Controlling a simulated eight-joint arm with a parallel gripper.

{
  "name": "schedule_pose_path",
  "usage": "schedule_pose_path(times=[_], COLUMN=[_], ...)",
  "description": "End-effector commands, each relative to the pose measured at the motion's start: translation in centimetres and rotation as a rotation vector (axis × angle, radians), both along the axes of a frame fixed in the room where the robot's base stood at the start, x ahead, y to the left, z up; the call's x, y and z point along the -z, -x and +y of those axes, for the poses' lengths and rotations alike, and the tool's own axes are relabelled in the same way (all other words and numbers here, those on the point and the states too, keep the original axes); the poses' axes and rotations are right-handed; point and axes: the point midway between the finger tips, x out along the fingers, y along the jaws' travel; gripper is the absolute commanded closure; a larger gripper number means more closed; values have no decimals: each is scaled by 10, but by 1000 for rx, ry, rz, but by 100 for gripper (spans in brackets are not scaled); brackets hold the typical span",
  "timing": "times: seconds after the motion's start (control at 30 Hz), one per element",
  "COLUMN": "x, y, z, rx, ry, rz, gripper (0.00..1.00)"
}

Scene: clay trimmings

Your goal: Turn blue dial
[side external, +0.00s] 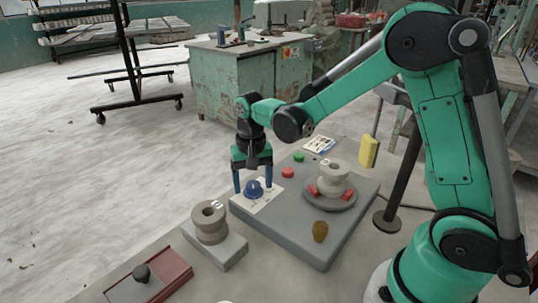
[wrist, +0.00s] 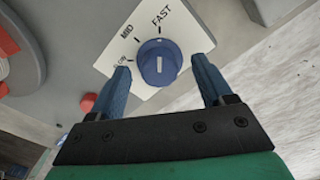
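The blue dial (side external: 254,189) sits on a white label plate (side external: 265,198) at the near-left part of the grey machine top. In the wrist view the dial (wrist: 159,66) shows a white mark running up and down in the picture, roughly in line with the FAST tick. The label plate (wrist: 147,40) reads MID and FAST, with a further word partly hidden by a finger. My gripper (side external: 252,186) points down over the dial. In the wrist view my gripper (wrist: 160,62) is open, with one finger on each side of the dial and gaps visible.
A red button (side external: 288,172) and a green button (side external: 299,156) lie behind the dial. A grey clay piece (side external: 333,175) with red blocks stands on a round wheel (side external: 346,199). A brown lump (side external: 320,231), a yellow sponge (side external: 368,152) and another clay piece (side external: 209,222) are nearby.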

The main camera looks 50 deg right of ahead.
Motion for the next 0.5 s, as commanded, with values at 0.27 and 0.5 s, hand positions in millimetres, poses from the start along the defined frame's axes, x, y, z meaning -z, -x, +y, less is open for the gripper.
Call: schedule_pose_path(times=[0.27,0.5], x=[-3,-34], y=[0,0], z=[0,0], rx=[-1,-1], ry=[0,0], rz=[0,0], gripper=[27,27])
